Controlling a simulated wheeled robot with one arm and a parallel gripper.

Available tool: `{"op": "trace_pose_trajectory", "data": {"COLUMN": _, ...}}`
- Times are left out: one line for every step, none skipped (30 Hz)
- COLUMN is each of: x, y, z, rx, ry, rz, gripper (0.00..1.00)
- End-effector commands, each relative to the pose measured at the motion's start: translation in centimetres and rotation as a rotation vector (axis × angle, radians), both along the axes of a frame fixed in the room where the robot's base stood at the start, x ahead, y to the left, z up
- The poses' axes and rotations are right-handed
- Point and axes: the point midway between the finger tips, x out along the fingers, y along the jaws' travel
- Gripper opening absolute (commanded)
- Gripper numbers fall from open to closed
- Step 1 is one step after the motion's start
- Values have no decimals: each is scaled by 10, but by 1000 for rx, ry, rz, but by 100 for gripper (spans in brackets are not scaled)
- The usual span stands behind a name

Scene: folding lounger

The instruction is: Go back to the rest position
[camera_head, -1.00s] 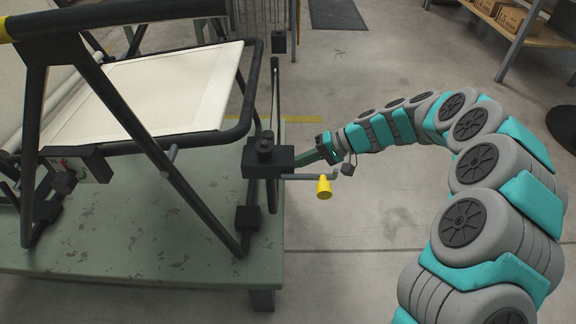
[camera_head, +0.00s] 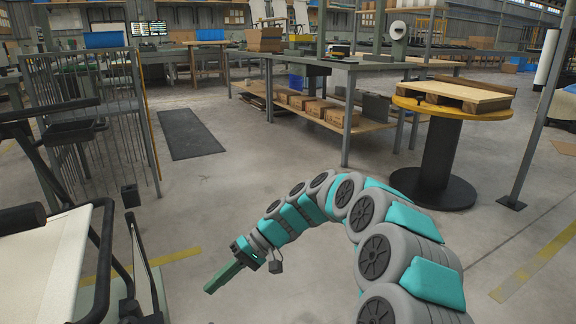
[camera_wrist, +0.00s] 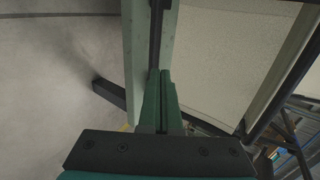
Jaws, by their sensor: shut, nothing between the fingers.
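My gripper (camera_head: 222,276) hangs over the bare floor in the head view, clear to the right of the folding lounger. Its green fingers are together with nothing between them; they also show shut in the wrist view (camera_wrist: 162,100). The lounger (camera_head: 52,262) is only partly in the head view, at the lower left, with a pale seat and a dark tube frame. In the wrist view its pale panel (camera_wrist: 235,55) fills the right side. The lounger's far parts are cut off by the picture's edge.
A yellow-topped round stand (camera_head: 440,112) with a pallet is at the right. A workbench with boxes on its shelf (camera_head: 340,118) stands at the back. A wire rack (camera_head: 95,120) is at the left, beside a dark mat (camera_head: 188,134). The middle floor is clear.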

Motion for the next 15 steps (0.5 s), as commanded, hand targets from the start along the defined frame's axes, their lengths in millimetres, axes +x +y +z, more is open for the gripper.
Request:
{"op": "trace_pose_trajectory", "data": {"x": -9, "y": -7, "z": 18, "rx": -12, "ry": -9, "rz": 6, "gripper": 0}}
{"op": "trace_pose_trajectory", "data": {"x": -15, "y": -13, "z": 26, "rx": -24, "ry": -13, "rz": 10, "gripper": 0}}
{"op": "trace_pose_trajectory", "data": {"x": -24, "y": -19, "z": 37, "rx": -41, "ry": -16, "rz": 14, "gripper": 0}}
{"op": "trace_pose_trajectory", "data": {"x": -31, "y": -25, "z": 44, "rx": -57, "ry": -22, "rz": 17, "gripper": 0}}
{"op": "trace_pose_trajectory", "data": {"x": -37, "y": -31, "z": 51, "rx": -72, "ry": -29, "rz": 19, "gripper": 0}}
{"op": "trace_pose_trajectory", "data": {"x": -46, "y": -39, "z": 60, "rx": -93, "ry": -34, "rz": 21, "gripper": 0}}
{"op": "trace_pose_trajectory", "data": {"x": -54, "y": -46, "z": 65, "rx": -111, "ry": -39, "rz": 22, "gripper": 0}}
{"op": "trace_pose_trajectory", "data": {"x": -60, "y": -52, "z": 70, "rx": -130, "ry": -46, "rz": 22, "gripper": 0}}
{"op": "trace_pose_trajectory", "data": {"x": -68, "y": -61, "z": 78, "rx": -153, "ry": -54, "rz": 19, "gripper": 0}}
{"op": "trace_pose_trajectory", "data": {"x": -75, "y": -68, "z": 82, "rx": -173, "ry": -58, "rz": 19, "gripper": 0}}
{"op": "trace_pose_trajectory", "data": {"x": -82, "y": -75, "z": 86, "rx": -194, "ry": -65, "rz": 17, "gripper": 0}}
{"op": "trace_pose_trajectory", "data": {"x": -90, "y": -85, "z": 92, "rx": -221, "ry": -76, "rz": 12, "gripper": 0}}
{"op": "trace_pose_trajectory", "data": {"x": -96, "y": -93, "z": 96, "rx": -242, "ry": -81, "rz": 7, "gripper": 0}}
{"op": "trace_pose_trajectory", "data": {"x": -103, "y": -100, "z": 99, "rx": -265, "ry": -87, "rz": 3, "gripper": 0}}
{"op": "trace_pose_trajectory", "data": {"x": -112, "y": -111, "z": 103, "rx": -294, "ry": -95, "rz": -5, "gripper": 0}}
